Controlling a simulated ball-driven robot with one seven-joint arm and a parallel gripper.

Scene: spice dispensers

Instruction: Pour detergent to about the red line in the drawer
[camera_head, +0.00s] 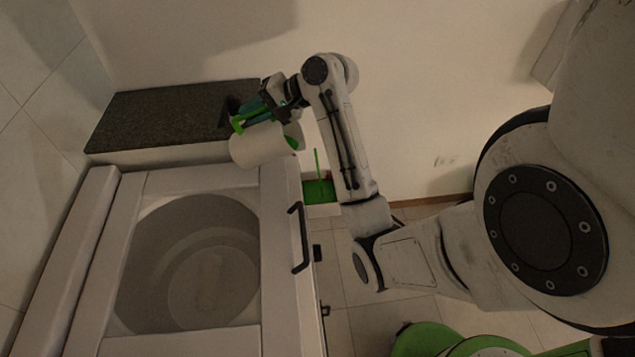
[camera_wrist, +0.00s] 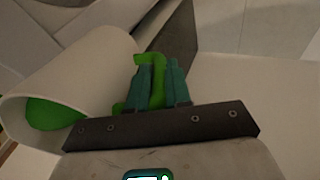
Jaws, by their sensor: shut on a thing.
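A white cup (camera_head: 258,147) with a green handle (camera_head: 248,117) is tipped on its side above the counter's front edge, its mouth facing right. Green detergent (camera_head: 292,142) shows inside the mouth. My gripper (camera_head: 264,104) is shut on the handle. In the wrist view, my gripper's teal fingers (camera_wrist: 158,82) pinch the green handle (camera_wrist: 156,92), and the white cup (camera_wrist: 75,70) lies left with green detergent (camera_wrist: 52,113) inside. The open drawer (camera_head: 322,210) holds green detergent (camera_head: 318,191). A thin green streak (camera_head: 317,162) rises from it, apart from the cup's rim. I cannot see the red line.
A white machine with a large round glass lid (camera_head: 190,265) and a dark bar handle (camera_head: 299,237) stands in front. A dark stone counter (camera_head: 160,120) lies behind it against the wall. Tiled floor (camera_head: 390,312) is open to the right of the machine.

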